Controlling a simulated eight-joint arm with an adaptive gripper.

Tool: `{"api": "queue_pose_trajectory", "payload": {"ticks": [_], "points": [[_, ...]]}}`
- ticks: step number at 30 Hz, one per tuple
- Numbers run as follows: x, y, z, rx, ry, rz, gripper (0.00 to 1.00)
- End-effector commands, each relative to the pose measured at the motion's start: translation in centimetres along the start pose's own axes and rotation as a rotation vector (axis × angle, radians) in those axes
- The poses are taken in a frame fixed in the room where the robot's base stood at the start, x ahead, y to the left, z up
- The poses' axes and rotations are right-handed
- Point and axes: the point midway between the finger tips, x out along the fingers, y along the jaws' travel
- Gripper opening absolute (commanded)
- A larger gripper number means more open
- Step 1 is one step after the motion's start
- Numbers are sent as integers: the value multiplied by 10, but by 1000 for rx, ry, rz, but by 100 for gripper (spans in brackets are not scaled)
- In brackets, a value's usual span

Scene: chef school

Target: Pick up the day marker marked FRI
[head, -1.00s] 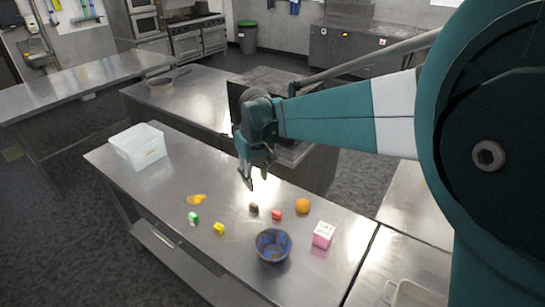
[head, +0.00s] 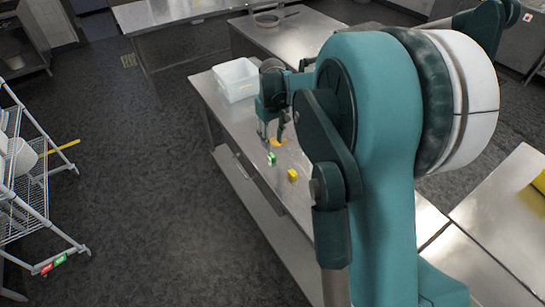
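Small coloured blocks that look like day markers lie on the steel table (head: 218,105). A green one with a white side (head: 272,159) and a yellow one (head: 293,175) are in view. Their lettering is too small to read, so I cannot tell which is marked FRI. My gripper (head: 272,136) points down beside an orange flat patch (head: 281,143), just behind the green block in the picture. Its two fingers look apart with nothing seen between them. My arm hides the right part of the table.
A white plastic bin (head: 237,80) stands at the table's far end. A wire rack cart (head: 28,190) with a white bucket (head: 20,156) is at the left. Open dark floor lies between cart and table. Another counter (head: 500,225) is at the lower right.

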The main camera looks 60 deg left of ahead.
Motion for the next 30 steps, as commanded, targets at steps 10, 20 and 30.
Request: {"api": "queue_pose_trajectory", "payload": {"ticks": [10, 20, 30], "points": [[1, 0, 0, -1, -1, 0, 33], [23, 0, 0, -1, 0, 0, 33], [26, 0, 0, -1, 0, 0, 33]]}}
